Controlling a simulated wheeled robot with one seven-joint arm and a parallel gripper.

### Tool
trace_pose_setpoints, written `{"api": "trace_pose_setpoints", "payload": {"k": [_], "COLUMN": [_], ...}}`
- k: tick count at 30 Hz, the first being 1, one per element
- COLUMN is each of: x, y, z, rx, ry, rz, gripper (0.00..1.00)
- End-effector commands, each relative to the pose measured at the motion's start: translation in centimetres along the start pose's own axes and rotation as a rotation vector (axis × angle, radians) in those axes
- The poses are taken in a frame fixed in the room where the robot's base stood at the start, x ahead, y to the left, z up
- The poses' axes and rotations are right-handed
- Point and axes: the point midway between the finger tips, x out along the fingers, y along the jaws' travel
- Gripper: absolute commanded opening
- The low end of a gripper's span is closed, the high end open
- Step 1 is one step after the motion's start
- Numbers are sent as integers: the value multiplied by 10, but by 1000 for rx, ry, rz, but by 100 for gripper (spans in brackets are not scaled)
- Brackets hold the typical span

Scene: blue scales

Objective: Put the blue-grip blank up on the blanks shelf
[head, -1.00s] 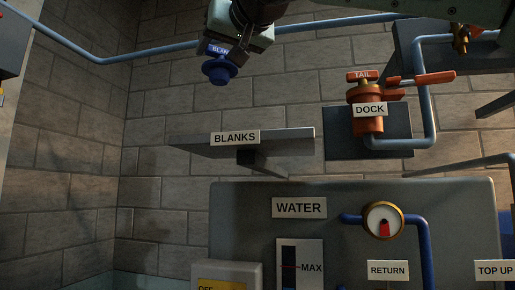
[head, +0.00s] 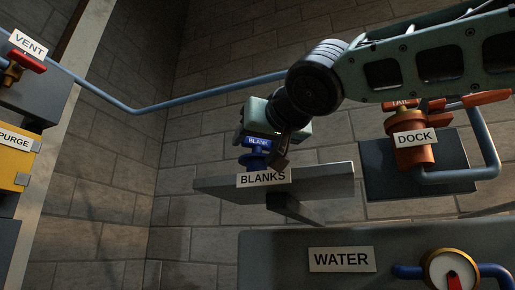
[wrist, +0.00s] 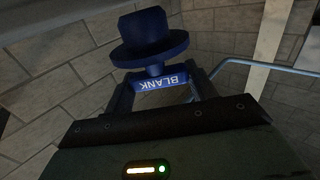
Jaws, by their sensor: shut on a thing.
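The blue-grip blank (head: 256,159) has a blue grip with a "BLANK" label and a wide blue flange below. My gripper (head: 264,143) is shut on its grip from above. In the wrist view the blank (wrist: 153,38) sits between the two fingers, flange outward. The blanks shelf (head: 325,181) is a grey slab on the wall with a "BLANKS" label on its front edge.
Right of the shelf, the orange dock fitting (head: 410,150) stands on its plate (head: 375,165). A blue pipe (head: 210,94) runs along the wall behind. The water panel (head: 290,245) is below. The shelf's right part is bare.

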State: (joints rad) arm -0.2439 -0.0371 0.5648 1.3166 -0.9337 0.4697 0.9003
Motion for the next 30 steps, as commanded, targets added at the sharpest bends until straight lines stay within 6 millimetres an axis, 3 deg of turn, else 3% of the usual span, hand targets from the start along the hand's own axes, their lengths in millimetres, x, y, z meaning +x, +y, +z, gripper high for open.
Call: {"api": "trace_pose_setpoints", "payload": {"k": [14, 15, 16, 30], "x": [-1, 0, 0, 0], "y": [0, 0, 0, 1], "z": [11, 10, 10, 8], "rx": [0, 0, 0, 0], "ry": [3, 1, 0, 1], "rz": [-1, -1, -1, -1], "gripper": [23, 67, 76, 78]}}
